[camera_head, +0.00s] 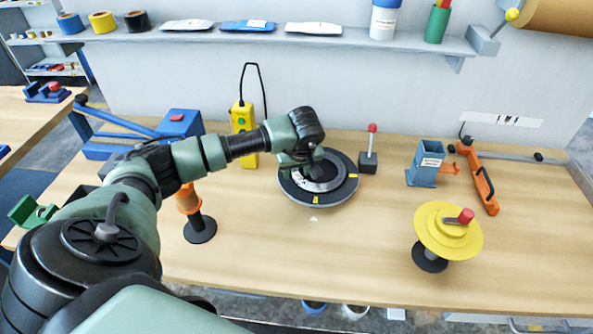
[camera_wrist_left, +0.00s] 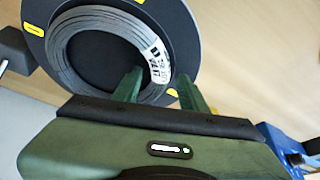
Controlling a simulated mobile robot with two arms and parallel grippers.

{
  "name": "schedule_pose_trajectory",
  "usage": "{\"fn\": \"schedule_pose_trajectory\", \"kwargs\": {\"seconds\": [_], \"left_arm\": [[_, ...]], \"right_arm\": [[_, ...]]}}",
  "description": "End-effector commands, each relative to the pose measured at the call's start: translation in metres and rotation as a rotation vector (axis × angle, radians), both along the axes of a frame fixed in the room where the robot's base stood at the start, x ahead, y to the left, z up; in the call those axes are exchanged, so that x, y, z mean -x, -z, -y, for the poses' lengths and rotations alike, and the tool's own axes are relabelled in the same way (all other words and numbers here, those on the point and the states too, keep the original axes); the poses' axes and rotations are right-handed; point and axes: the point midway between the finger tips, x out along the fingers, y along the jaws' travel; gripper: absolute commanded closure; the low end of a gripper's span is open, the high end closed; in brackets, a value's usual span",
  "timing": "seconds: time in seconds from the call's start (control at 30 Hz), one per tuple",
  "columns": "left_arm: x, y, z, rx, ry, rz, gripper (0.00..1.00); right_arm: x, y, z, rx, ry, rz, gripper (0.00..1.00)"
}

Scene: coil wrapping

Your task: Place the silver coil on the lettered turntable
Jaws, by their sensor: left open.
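The silver coil (camera_head: 323,187) lies flat on the round dark turntable (camera_head: 291,190), roughly centred, with a bare dark rim around it. The rim carries yellow marks; no letters can be read on them. In the left wrist view the coil (camera_wrist_left: 66,75) is a grey wound ring with a printed white label, on the turntable (camera_wrist_left: 190,42). My left gripper (camera_head: 312,172) is low over the turntable and open. In the wrist view its green fingers (camera_wrist_left: 160,84) straddle the coil's band, one inside the ring and one outside; contact cannot be told. My right gripper is not in view.
A red-knobbed lever on a dark block (camera_head: 368,162) stands close right of the turntable. A yellow control box (camera_head: 243,130) stands behind left, and a yellow disc with a red handle (camera_head: 448,232) at front right. The bench front middle is clear.

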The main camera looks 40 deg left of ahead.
Motion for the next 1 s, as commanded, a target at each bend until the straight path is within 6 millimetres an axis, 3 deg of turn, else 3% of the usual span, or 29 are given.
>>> {"fn": "schedule_pose_trajectory", "kwargs": {"seconds": [0.17, 0.6, 0.8, 1.0], "left_arm": [[0.002, -0.015, 0.004, 0.0, 0.001, 0.005, 0.57], [0.024, -0.096, 0.029, 0.0, 0.001, 0.005, 0.57], [0.028, -0.112, 0.034, 0.0, -0.001, 0.002, 0.57], [0.029, -0.113, 0.034, 0.001, -0.001, 0.0, 0.57]], "right_arm": [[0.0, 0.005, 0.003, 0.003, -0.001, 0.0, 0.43], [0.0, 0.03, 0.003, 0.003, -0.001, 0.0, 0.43], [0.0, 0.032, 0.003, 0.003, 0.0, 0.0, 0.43], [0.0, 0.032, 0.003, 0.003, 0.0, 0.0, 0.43]]}}
